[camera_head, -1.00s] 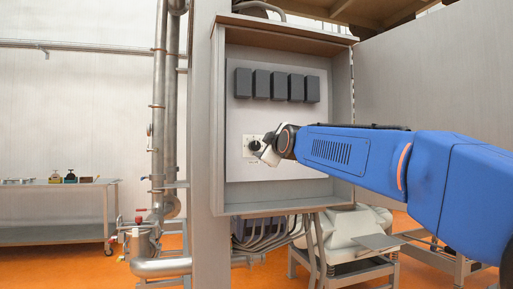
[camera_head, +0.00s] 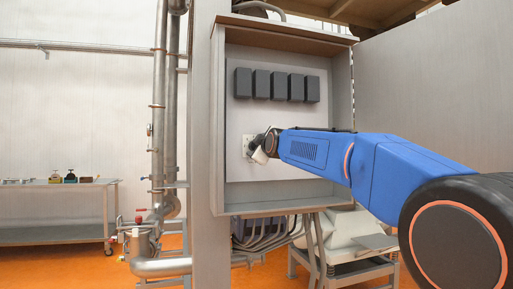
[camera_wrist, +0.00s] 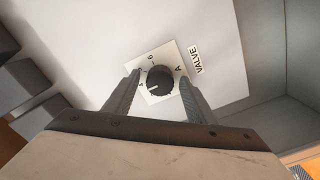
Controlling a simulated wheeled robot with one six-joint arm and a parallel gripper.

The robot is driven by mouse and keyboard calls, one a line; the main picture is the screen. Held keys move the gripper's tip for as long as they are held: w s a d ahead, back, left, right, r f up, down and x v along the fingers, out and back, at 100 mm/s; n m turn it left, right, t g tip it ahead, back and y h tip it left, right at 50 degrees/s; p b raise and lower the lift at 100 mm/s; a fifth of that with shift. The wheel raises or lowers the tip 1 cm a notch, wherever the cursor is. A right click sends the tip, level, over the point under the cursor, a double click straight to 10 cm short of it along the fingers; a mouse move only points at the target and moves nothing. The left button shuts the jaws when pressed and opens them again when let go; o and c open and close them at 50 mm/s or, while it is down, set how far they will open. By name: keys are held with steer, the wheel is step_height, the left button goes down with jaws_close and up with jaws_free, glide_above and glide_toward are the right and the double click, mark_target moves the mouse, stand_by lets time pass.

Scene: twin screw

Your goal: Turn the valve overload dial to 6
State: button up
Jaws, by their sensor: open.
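The valve overload dial (camera_wrist: 160,79) is a black round knob on a pale square plate with printed marks, beside a label reading VALVE (camera_wrist: 196,60). A 6 (camera_wrist: 151,58) and an A can be made out on the plate; the other marks are hard to read. My gripper (camera_wrist: 157,92) is open, with one finger on each side of the knob in the wrist view. I cannot tell whether the fingers touch it. In the head view my gripper (camera_head: 257,150) is in front of the dial plate (camera_head: 247,143) and hides the knob.
The dial is on the back panel (camera_head: 290,135) of an open grey cabinet (camera_head: 218,120) with protruding side walls. Several dark blocks (camera_head: 276,85) sit in a row above it. Pipes (camera_head: 165,110) run left of the cabinet, and a metal table (camera_head: 55,235) stands farther left.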

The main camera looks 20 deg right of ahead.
steer(key=c, duration=1)
steer(key=shift+c, duration=0.2)
steer(key=shift+m, duration=0.4)
steer(key=shift+f+m, duration=0.1)
steer(key=shift+m, duration=8.6)
steer(key=o, duration=1)
